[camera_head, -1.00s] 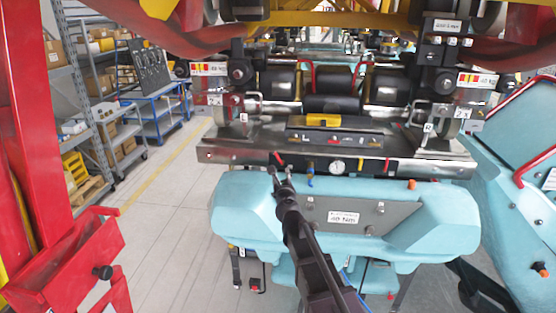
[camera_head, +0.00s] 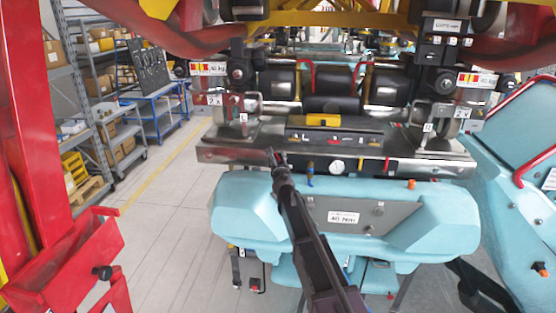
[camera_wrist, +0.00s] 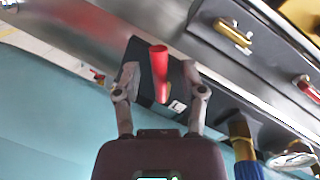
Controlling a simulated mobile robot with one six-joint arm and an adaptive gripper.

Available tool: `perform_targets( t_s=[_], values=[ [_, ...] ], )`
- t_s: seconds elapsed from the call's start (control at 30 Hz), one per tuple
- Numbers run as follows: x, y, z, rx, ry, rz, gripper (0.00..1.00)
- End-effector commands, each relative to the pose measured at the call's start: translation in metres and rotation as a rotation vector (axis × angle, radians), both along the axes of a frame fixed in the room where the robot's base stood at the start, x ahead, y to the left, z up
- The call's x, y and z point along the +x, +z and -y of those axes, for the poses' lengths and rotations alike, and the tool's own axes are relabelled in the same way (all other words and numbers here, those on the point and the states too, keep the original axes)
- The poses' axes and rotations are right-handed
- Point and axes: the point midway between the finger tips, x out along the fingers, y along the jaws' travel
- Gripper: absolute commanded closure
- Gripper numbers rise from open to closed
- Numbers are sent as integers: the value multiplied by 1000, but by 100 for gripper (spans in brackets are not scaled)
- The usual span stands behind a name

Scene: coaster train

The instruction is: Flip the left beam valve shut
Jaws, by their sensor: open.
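The left beam valve shows in the wrist view as a red lever (camera_wrist: 158,72) on a dark block (camera_wrist: 140,55) on the metal beam. It points toward the camera. My gripper (camera_wrist: 159,80) is open, with one finger on each side of the red lever; I cannot tell whether either finger touches it. In the head view my gripper (camera_head: 273,157) is at the left part of the beam's front face (camera_head: 225,150), and it hides the lever there.
A blue-handled valve (camera_head: 310,172), a pressure gauge (camera_head: 337,167) and a red lever (camera_head: 387,165) sit to the right along the beam. A teal padded body (camera_head: 240,210) lies just below. A red frame (camera_head: 60,250) stands at the left. Floor is clear between.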

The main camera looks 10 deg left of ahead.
Motion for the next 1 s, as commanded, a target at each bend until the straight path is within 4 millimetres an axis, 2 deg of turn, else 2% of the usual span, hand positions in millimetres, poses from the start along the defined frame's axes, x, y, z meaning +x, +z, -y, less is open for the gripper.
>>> perform_targets(
  t_s=[0.3,0.33,0.5,1.0],
  values=[
    [1,0,-1,0,1,0,47],
    [1,0,-1,0,1,0,50],
    [1,0,-1,0,1,0,100],
    [1,0,-1,15,1,0,100]
  ],
)
